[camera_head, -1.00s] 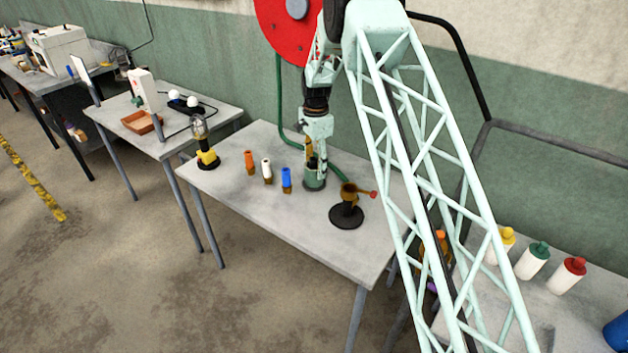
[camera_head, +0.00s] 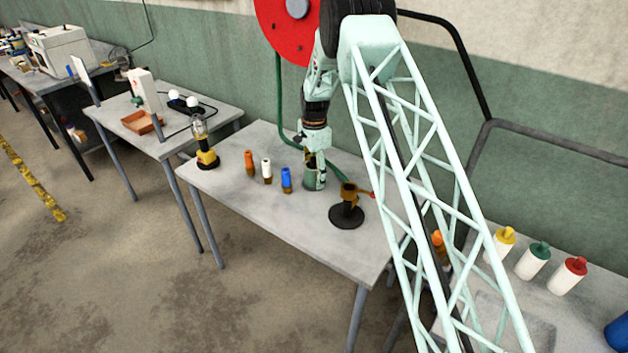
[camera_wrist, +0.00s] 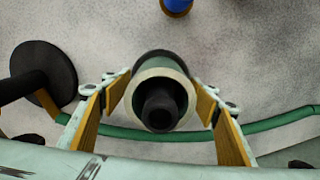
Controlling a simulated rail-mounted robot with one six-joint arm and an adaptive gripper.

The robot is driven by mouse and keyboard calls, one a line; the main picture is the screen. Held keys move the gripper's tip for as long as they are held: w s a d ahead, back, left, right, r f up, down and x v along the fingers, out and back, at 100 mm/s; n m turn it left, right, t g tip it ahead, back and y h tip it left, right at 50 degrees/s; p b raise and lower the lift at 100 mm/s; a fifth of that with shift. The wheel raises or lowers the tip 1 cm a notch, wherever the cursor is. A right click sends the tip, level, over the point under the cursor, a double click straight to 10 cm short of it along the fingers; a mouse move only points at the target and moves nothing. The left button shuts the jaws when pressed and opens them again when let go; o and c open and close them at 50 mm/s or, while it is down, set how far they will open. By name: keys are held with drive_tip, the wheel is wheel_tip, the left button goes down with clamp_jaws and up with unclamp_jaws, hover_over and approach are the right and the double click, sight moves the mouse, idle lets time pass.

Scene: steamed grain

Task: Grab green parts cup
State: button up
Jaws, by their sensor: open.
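The green parts cup (camera_head: 314,181) stands upright on the middle table, near its back edge. In the wrist view the cup (camera_wrist: 178,78) shows as a round green body with a pale rim and a dark round piece inside. My gripper (camera_head: 315,168) is down at the cup in the head view. In the wrist view my gripper (camera_wrist: 160,100) is open, with one yellow-padded finger on each side of the cup. Whether the pads touch it is hard to tell.
A dark round stand with a brass cup (camera_head: 347,212) is to the right. A green hose (camera_wrist: 268,124) runs behind the cup. The table's front (camera_head: 262,215) is clear.

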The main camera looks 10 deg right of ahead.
sight(314, 168)
drive_tip(key=c, duration=1.1)
drive_tip(key=shift+r, duration=0.1)
drive_tip(key=shift+r, duration=1.7)
drive_tip(key=s, duration=0.5)
drive_tip(key=s+r, duration=0.1)
drive_tip(key=s, duration=1)
drive_tip(key=shift+r, duration=0.2)
